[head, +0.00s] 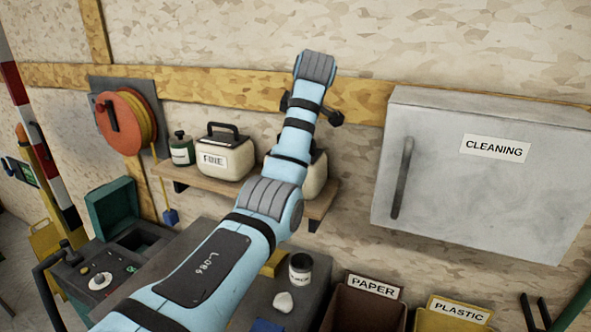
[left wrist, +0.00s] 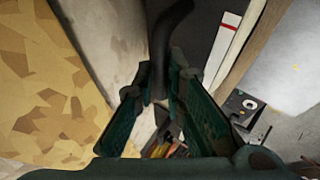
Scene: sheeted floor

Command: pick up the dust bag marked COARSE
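A cream dust bag marked FINE (head: 236,162) with a black handle stands on the wall shelf in the head view. A second cream bag (head: 317,174) stands to its right, mostly behind my left arm; its label and handle are hidden, so I cannot read COARSE. My left gripper (head: 312,112) is mostly hidden behind its wrist, above this second bag. In the left wrist view my left gripper (left wrist: 163,75) has its green fingers apart. A dark curved bar (left wrist: 167,38) shows between the tips; I cannot tell whether they touch it. My right gripper is out of view.
A green bottle (head: 181,150) stands left of the FINE bag on the wooden shelf (head: 190,180). A grey CLEANING cabinet (head: 470,205) hangs to the right. An orange reel (head: 122,122) hangs to the left. A dark jar (head: 300,268) and PAPER (head: 365,308) and PLASTIC (head: 450,322) bins are below.

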